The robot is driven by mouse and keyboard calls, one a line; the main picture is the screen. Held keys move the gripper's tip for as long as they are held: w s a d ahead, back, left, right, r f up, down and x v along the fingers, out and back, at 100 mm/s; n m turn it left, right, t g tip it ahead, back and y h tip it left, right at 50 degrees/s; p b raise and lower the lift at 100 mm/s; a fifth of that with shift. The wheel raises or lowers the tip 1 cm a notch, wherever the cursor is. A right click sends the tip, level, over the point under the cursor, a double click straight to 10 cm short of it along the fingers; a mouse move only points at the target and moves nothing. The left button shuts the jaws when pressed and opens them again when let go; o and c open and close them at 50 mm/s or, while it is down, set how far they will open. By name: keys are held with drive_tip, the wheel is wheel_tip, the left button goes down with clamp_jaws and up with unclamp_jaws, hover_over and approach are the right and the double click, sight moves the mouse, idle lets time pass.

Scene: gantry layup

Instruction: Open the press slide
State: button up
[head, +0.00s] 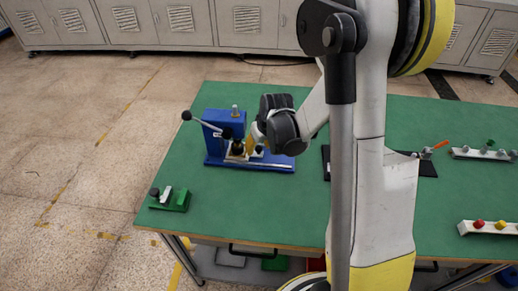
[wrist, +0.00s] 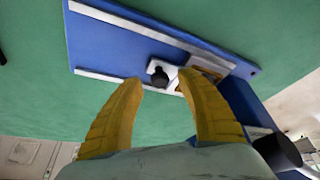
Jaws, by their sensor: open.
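The blue press (head: 222,125) stands at the left of the green table, with a lever and a flat blue base. The wrist view shows its base plate (wrist: 130,45) with two pale rails. A pale slide (wrist: 172,82) with a dark knob (wrist: 159,77) sits between the rails, next to a brassy part. My gripper (head: 252,145) is at the press, over the base. In the wrist view its yellow fingers (wrist: 160,82) are open, and the knob appears between their tips. I cannot tell whether they touch it. My fingers partly hide the slide in the head view.
A small green fixture (head: 170,200) stands at the table's front left. A dark mat (head: 427,168) and a pale rack (head: 483,153) lie to the right, with another rack (head: 490,227) nearer. The green table (head: 265,215) is clear in front of the press.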

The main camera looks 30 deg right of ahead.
clamp_jaws()
drive_tip(key=s+d, duration=0.1)
drive_tip(key=d, duration=0.1)
drive_tip(key=s+d, duration=0.1)
drive_tip(key=d, duration=0.1)
drive_tip(key=s+d, duration=0.2)
drive_tip(key=shift+b, duration=0.3)
unclamp_jaws()
